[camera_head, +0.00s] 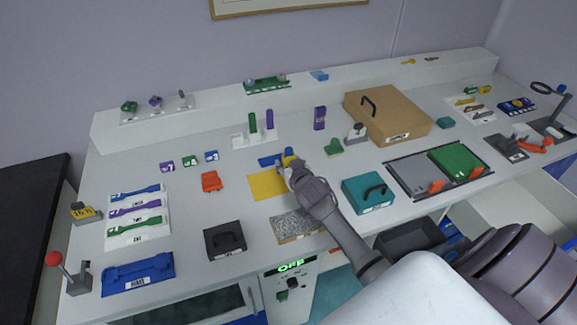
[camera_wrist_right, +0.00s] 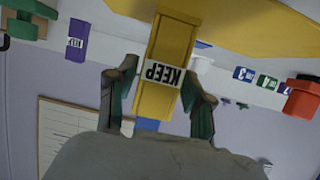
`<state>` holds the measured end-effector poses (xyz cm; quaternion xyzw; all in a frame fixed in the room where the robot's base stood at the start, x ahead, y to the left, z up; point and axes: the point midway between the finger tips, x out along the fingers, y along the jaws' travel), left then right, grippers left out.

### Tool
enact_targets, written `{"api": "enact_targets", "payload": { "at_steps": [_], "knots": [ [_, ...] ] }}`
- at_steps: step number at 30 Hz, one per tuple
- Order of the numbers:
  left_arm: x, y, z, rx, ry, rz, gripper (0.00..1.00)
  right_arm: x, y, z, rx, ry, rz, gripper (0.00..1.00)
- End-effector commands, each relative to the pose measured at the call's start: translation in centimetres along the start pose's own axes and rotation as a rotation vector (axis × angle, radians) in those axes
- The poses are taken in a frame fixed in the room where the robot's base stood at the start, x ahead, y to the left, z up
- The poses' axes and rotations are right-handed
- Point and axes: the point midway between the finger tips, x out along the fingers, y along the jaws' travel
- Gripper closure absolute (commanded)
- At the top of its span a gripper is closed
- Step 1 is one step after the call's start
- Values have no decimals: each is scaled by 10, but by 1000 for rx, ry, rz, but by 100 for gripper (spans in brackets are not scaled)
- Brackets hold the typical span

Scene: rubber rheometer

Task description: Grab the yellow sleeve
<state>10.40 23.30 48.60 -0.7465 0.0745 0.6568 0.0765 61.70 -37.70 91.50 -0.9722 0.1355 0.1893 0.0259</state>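The yellow sleeve (camera_head: 288,159) is a small yellow piece on the bench beside a blue block (camera_head: 271,160), at the back edge of a yellow mat (camera_head: 265,187). My right gripper (camera_head: 290,169) is over it and hides part of it. In the right wrist view, the yellow sleeve (camera_wrist_right: 168,50) carries a white KEEP label and lies between the two fingers of my right gripper (camera_wrist_right: 160,76). The fingers are spread, with narrow gaps seeming to show beside the sleeve; contact is hard to judge. My left gripper is not in view.
An orange-red piece (camera_head: 211,181) stands left of the mat. A grey textured mat (camera_head: 297,224) lies in front, and a teal box (camera_head: 367,193) stands to the right. White stands with green and purple posts (camera_head: 253,122) are behind. A cardboard-coloured box (camera_head: 388,112) stands farther back.

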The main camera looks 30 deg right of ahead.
Motion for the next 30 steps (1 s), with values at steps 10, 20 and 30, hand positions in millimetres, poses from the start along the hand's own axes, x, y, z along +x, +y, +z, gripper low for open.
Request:
{"api": "enact_targets", "payload": {
  "at_steps": [10,20,30],
  "knots": [
    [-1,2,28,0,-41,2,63,0,0,3,0,-8,1,95],
    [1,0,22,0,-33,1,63,-3,0,-4,0,-8,2,95],
    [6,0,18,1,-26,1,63,-15,0,-37,0,0,1,95]
  ]
}}
